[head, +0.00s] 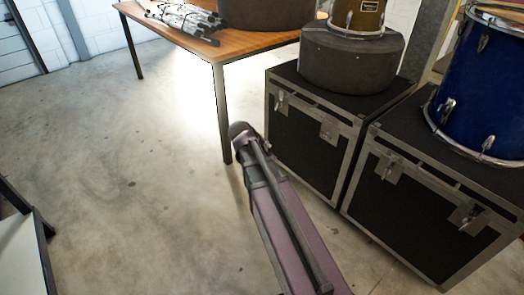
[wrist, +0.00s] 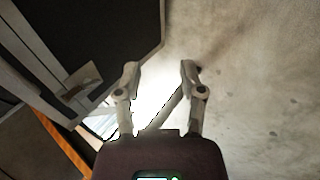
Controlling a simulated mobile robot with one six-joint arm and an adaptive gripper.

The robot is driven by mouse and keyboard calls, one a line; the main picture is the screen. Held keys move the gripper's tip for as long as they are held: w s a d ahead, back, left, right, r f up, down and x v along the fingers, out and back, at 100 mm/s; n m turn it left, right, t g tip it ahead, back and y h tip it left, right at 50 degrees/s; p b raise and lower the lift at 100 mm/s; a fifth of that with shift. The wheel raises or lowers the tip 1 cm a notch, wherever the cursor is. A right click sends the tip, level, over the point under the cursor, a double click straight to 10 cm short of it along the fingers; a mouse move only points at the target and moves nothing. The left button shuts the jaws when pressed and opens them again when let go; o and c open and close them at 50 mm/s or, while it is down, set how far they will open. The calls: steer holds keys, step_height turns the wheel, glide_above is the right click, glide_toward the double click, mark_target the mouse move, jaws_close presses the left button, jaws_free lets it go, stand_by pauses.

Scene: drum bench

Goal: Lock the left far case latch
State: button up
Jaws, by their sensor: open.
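Two black flight cases with metal edges stand side by side in the head view. The far case (head: 300,141) has a left latch (head: 281,102) and a right latch (head: 329,130) on its front, near the lid seam. Whether they are locked is too small to tell. In the wrist view, a case with a metal edge strip fills the upper left, with one latch (wrist: 83,82) on it. My gripper (wrist: 159,72) is open and empty, its fingers pointing past the case over bare floor, apart from that latch. Its fingers are not clearly visible in the head view.
The near case (head: 420,205) carries a blue drum (head: 490,85). A dark round drum case (head: 350,62) sits on the far case. A wooden table (head: 225,45) stands behind, its leg (head: 221,110) close to my arm.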

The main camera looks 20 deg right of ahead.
steer(key=shift+s+a+m+g+y+p, duration=0.35)
steer(key=shift+s+a, duration=0.25)
steer(key=shift+s, duration=0.35)
steer(key=s+a+r+m+g+y+p, duration=0.3)
steer(key=s+a, duration=0.6)
steer(key=s, duration=0.4)
steer(key=m+y+p, duration=0.1)
steer(key=y+p, duration=0.1)
steer(key=p, duration=0.1)
steer(key=shift+s+a+r+y, duration=0.15)
steer(key=shift+a+r+y, duration=0.15)
steer(key=shift+a+y, duration=0.05)
steer(key=shift+s, duration=0.1)
